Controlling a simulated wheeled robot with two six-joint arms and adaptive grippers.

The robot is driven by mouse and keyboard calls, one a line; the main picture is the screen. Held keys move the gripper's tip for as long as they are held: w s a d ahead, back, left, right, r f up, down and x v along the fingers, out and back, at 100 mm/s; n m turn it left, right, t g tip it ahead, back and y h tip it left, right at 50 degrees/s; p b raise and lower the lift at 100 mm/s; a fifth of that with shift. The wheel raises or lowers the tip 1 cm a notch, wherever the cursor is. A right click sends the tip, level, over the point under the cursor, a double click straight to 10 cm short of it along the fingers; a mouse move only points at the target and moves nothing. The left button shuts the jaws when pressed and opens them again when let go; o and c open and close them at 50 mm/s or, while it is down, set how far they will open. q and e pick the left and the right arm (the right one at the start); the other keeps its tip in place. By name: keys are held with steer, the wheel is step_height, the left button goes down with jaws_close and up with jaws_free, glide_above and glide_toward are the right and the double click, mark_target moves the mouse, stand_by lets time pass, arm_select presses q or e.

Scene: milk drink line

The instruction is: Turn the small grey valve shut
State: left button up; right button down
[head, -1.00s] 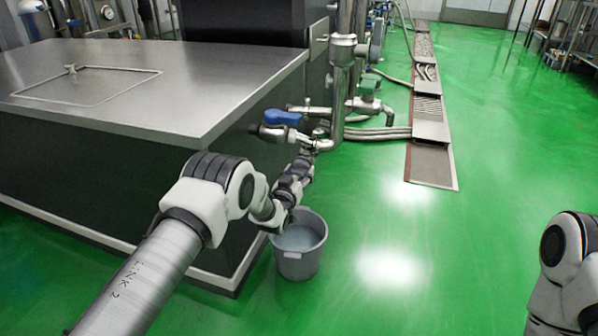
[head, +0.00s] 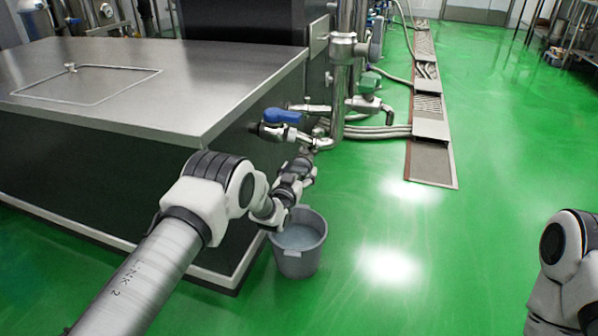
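A metal pipe outlet with a small grey fitting (head: 318,143) sticks out low beside the dark tank side, just above my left gripper (head: 309,170). I cannot tell for certain whether this fitting is the small grey valve. A valve with a blue handle (head: 283,115) sits just above and left of it. My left gripper is small in view, beneath the outlet and above the bucket; its fingers are too unclear to tell open from shut. My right gripper is out of view; only part of my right arm shows at the lower right.
A grey bucket (head: 300,262) with liquid in it stands on the green floor below my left gripper. A steel-topped tank (head: 200,75) stands at the left. A vertical steel pipe (head: 339,95) and hoses (head: 380,132) lie behind.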

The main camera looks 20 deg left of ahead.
arm_select(q)
steer(key=s, duration=1.2)
steer(key=shift+a, duration=0.2)
